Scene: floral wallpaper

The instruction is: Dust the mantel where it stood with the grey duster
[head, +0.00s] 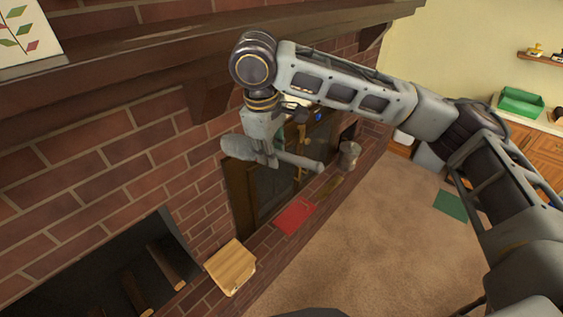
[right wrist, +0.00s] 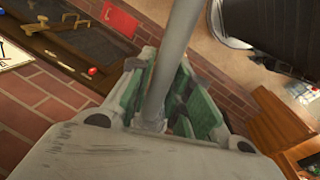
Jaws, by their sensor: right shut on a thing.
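The mantel (head: 150,62) is a dark brown wooden shelf along the brick wall, across the upper left of the head view. My right gripper (head: 268,155) is shut on the grey duster (head: 300,161), below and in front of the mantel's edge. The duster lies sideways, with its wider end to the left and its thin end to the right, apart from the mantel. In the right wrist view its pale shaft (right wrist: 178,50) passes between the green finger pads. My left gripper is out of view.
A leaf-patterned white card (head: 28,32) stands at the mantel's left. Below are a red mat (head: 295,217), a wooden block (head: 231,266) and a dark fireplace opening (head: 95,280). Carpet (head: 370,240) lies open at the right.

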